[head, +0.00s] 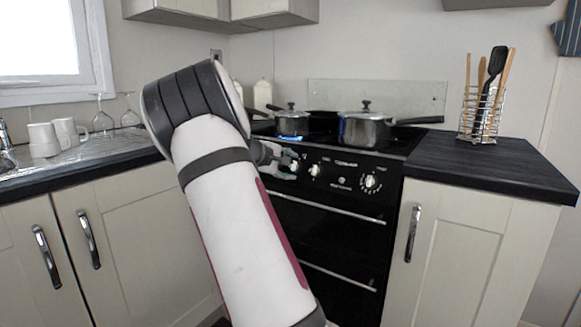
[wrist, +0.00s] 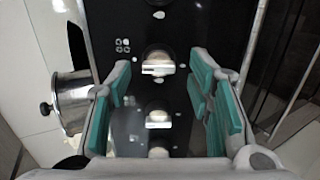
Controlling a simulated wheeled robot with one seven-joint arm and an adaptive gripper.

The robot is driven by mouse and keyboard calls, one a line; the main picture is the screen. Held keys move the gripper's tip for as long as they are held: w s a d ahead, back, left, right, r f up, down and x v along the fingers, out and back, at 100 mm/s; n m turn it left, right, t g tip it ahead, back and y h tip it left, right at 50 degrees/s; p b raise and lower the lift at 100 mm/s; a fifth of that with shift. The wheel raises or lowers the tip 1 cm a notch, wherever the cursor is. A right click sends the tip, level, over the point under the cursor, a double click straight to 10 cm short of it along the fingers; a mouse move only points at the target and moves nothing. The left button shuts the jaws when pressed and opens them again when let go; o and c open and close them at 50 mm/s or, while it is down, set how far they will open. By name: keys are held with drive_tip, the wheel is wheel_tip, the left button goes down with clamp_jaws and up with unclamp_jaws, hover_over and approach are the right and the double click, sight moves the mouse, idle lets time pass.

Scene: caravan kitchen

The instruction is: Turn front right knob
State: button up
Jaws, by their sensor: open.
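The black stove front carries a row of silver knobs. In the head view I see a left knob (head: 294,166), a middle knob (head: 315,170) and a right knob (head: 370,182). I cannot tell which one is the front right knob. My gripper (head: 280,160), partly hidden by my arm, is at the left end of the row. In the wrist view my gripper (wrist: 164,92) is open, with teal pads either side of the row. One knob (wrist: 158,62) shows between the fingertips, and I cannot tell whether they touch it. Another knob (wrist: 157,116) lies nearer the palm.
A small pot (head: 292,122) and a larger pot (head: 366,128) stand on the hob, with blue flame-like glow below the small one. Oven handles (head: 330,209) run below the knobs. A utensil rack (head: 483,118) stands on the right counter. Mugs (head: 43,140) stand at left.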

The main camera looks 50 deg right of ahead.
drive_tip(key=v, duration=1)
drive_tip(key=shift+a, duration=0.25)
drive_tip(key=shift+r, duration=0.1)
drive_tip(key=s+a+f+y, duration=0.3)
drive_tip(key=s+a+y, duration=0.1)
drive_tip(key=s+a, duration=0.95)
drive_tip(key=s+a+f+m+y, duration=0.1)
drive_tip(key=s+a+f+y, duration=0.3)
drive_tip(key=s+a, duration=0.9)
drive_tip(key=s+a+f+y, duration=0.2)
drive_tip(key=s+a+y, duration=0.3)
drive_tip(key=s+a, duration=0.75)
wheel_tip(320, 180, up, 34)
drive_tip(key=w+a+t+p, duration=0.1)
drive_tip(key=t+p, duration=0.2)
drive_tip(key=p, duration=2.9)
drive_tip(key=shift+a+t, duration=0.2)
drive_tip(key=shift+t, duration=0.2)
drive_tip(key=shift+w+p, duration=0.1)
drive_tip(key=shift+p, duration=0.2)
drive_tip(key=shift+c, duration=0.4)
